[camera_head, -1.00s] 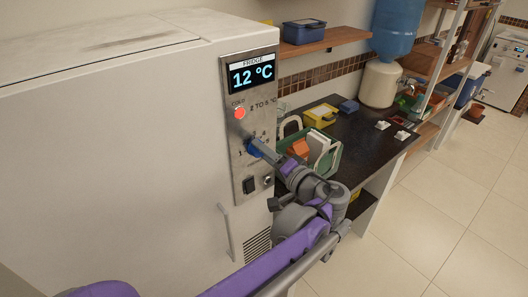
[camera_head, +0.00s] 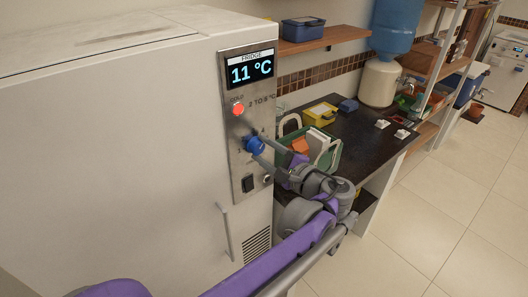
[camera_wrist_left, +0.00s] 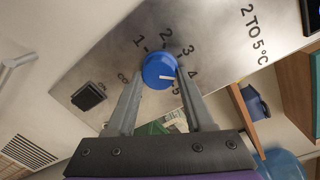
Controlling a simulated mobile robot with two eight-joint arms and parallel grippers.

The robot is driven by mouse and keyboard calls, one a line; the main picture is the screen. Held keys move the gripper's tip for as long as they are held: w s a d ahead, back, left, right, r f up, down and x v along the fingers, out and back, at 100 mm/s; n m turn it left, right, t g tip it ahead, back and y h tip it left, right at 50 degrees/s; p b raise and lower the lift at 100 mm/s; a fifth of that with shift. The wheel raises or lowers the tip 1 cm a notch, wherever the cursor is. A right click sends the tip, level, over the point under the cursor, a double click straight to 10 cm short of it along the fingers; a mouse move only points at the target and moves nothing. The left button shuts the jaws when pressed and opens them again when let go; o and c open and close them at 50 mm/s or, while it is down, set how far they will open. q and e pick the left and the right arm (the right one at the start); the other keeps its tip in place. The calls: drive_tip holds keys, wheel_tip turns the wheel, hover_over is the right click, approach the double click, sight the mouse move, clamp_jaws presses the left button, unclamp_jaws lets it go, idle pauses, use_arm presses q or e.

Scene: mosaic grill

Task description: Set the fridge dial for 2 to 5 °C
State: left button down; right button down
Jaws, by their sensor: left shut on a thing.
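The blue fridge dial (camera_head: 254,145) sits low on the metal control panel of the white fridge (camera_head: 130,150). My left gripper (camera_head: 259,149) reaches it from the right and is shut on it. In the left wrist view the fingers of my left gripper (camera_wrist_left: 159,77) lie on both sides of the dial (camera_wrist_left: 158,66). Its white mark points right, between the printed 4 and 5. The display (camera_head: 251,70) reads 11 °C. A red lamp (camera_head: 238,109) is lit beside the label "2 TO 5 °C" (camera_wrist_left: 254,35). My right gripper is out of view.
A black switch (camera_head: 247,184) is below the dial, with a fridge handle (camera_head: 226,232) lower left. The dark counter (camera_head: 360,140) to the right holds a green crate (camera_head: 326,156) and a yellow box (camera_head: 320,112). Open tiled floor (camera_head: 450,220) lies at right.

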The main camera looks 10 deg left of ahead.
use_arm(q)
drive_tip(key=m+b, duration=0.1)
drive_tip(key=m, duration=0.4)
drive_tip(key=shift+f, duration=0.2)
drive_tip(key=shift+s+m+y+b, duration=0.1)
drive_tip(key=shift+m+y+b, duration=0.35)
drive_tip(key=shift+m, duration=1.75)
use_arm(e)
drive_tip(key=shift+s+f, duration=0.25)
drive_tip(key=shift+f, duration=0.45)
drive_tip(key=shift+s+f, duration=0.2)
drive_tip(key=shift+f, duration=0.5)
use_arm(q)
drive_tip(key=shift+c, duration=1.4)
unclamp_jaws()
drive_tip(key=b+v, duration=0.1)
drive_tip(key=v, duration=0.9)
drive_tip(key=shift+s+d, duration=0.25)
drive_tip(key=shift+d, duration=0.05)
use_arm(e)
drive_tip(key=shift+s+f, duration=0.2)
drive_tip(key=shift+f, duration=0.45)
